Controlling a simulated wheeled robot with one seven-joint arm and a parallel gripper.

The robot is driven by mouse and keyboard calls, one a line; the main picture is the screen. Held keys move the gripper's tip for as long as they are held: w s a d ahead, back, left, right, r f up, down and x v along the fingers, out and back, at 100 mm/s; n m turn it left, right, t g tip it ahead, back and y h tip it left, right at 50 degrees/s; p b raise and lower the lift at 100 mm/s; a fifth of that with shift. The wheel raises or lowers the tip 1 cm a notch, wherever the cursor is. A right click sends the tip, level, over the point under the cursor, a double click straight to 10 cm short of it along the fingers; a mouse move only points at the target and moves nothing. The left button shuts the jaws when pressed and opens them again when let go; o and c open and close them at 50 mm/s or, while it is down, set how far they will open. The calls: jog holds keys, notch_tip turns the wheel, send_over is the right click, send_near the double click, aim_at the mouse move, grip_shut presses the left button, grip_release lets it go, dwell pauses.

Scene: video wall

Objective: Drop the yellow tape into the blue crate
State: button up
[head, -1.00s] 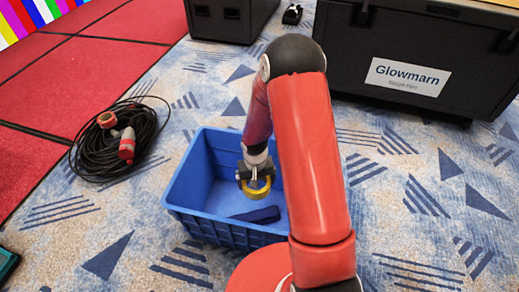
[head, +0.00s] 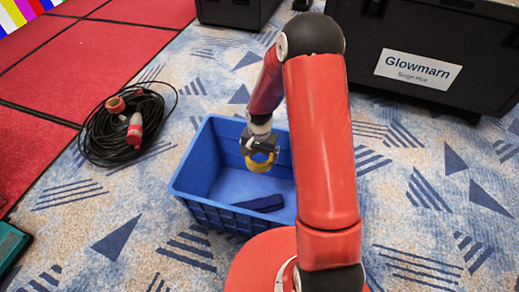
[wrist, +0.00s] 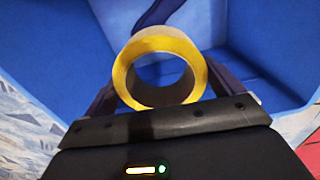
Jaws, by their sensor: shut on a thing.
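The yellow tape (head: 261,163) is a ring-shaped roll held in my gripper (head: 262,152), which is shut on it. In the head view, my gripper and the tape show over the inside of the blue crate (head: 198,146). The wrist view shows the tape (wrist: 128,78) between the two fingers of my gripper (wrist: 160,88), with its hole facing the camera. The blue walls of the crate (wrist: 50,45) fill much of the picture behind it. How high the tape is above the crate floor is hard to tell.
A coiled black cable (head: 125,125) with red plugs lies on the carpet to the left. A black case (head: 420,60) labelled Glowmarn stands at the back right. A teal item (head: 10,243) sits at the left edge.

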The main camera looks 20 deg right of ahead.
jog(key=shift+f, duration=0.5)
jog(key=o, duration=0.8)
jog(key=shift+o, duration=0.2)
jog(key=shift+r, duration=0.1)
notch_tip(320, 180, up, 8)
jog(key=shift+f, duration=0.2)
